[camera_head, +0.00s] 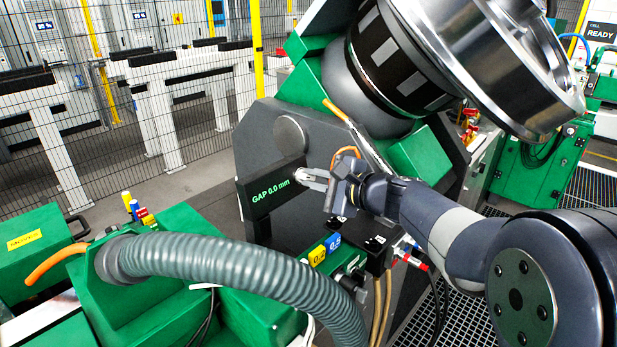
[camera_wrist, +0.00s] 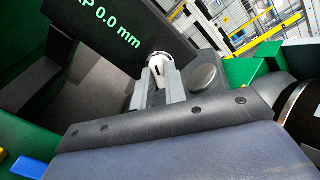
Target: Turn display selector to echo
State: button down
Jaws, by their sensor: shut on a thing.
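The black display (camera_head: 270,193) reads "GAP 0.0 mm" in green letters. It also shows at the top left of the wrist view (camera_wrist: 100,35). A small white-and-grey selector knob (camera_wrist: 159,62) sits at the display's right-hand end. My gripper (camera_head: 312,178) reaches it from the right, and its two grey fingers (camera_wrist: 158,84) are closed around the knob. The fingers hide part of the knob, so its pointer and any position labels cannot be read. In the head view the knob is mostly covered by the fingertips.
A big steel wheel (camera_head: 500,60) on a dark hub overhangs my arm. A thick grey corrugated hose (camera_head: 230,262) arches across the front. Blue and yellow tags (camera_head: 326,248) sit on green equipment below my gripper. A mesh fence (camera_head: 130,110) stands behind.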

jog(key=m+p, duration=0.2)
jog(key=shift+r+m, duration=0.15)
jog(key=shift+m, duration=0.15)
jog(key=shift+f+m+p, duration=0.2)
jog(key=shift+m+p, duration=0.25)
jog(key=shift+m, duration=0.55)
